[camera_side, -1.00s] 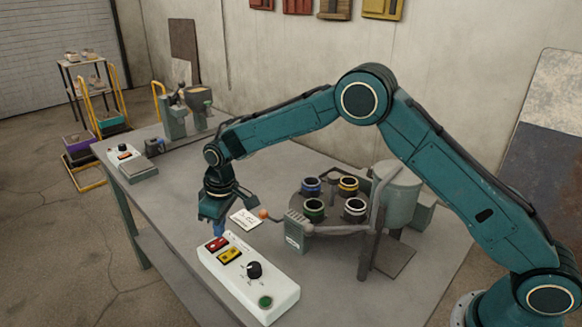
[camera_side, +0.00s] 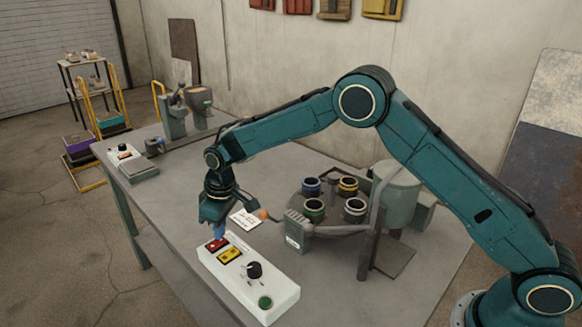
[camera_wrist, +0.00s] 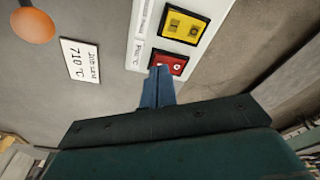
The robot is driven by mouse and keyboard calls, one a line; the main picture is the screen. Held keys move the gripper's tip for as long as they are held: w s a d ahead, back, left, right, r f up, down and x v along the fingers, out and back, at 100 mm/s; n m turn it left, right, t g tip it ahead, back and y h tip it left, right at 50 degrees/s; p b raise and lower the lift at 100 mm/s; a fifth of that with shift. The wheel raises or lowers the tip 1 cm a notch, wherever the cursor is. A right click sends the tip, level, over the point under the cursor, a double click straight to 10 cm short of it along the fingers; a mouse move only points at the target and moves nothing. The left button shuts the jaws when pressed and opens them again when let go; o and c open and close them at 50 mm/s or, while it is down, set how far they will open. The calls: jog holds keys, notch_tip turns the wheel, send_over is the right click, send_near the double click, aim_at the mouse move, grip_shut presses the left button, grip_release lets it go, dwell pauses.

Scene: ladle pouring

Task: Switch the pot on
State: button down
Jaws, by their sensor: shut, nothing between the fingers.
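The white control box (camera_side: 248,280) lies on the near part of the table. It carries a red rocker switch (camera_side: 215,245), a yellow rocker switch (camera_side: 230,256), a black knob (camera_side: 254,269) and a green button (camera_side: 265,302). My gripper (camera_side: 219,235) is shut and empty, with its blue fingers pointing down at the red switch. In the wrist view the fingertips (camera_wrist: 160,69) overlap the near edge of the red switch (camera_wrist: 171,63); I cannot tell whether they press it. The yellow switch (camera_wrist: 184,27) is just beyond. A grey cylindrical pot (camera_side: 397,200) stands at the right.
A ring of several small cups (camera_side: 314,210) stands beyond the box, with an orange ball knob (camera_side: 264,214) on a lever near my gripper. A white card (camera_side: 246,220) showing 710 °C lies beside it. Another switch box (camera_side: 124,153) sits at the far left.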

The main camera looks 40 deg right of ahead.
jog(key=shift+f, duration=0.5)
dwell(0.4)
jog(key=shift+r, duration=3.55)
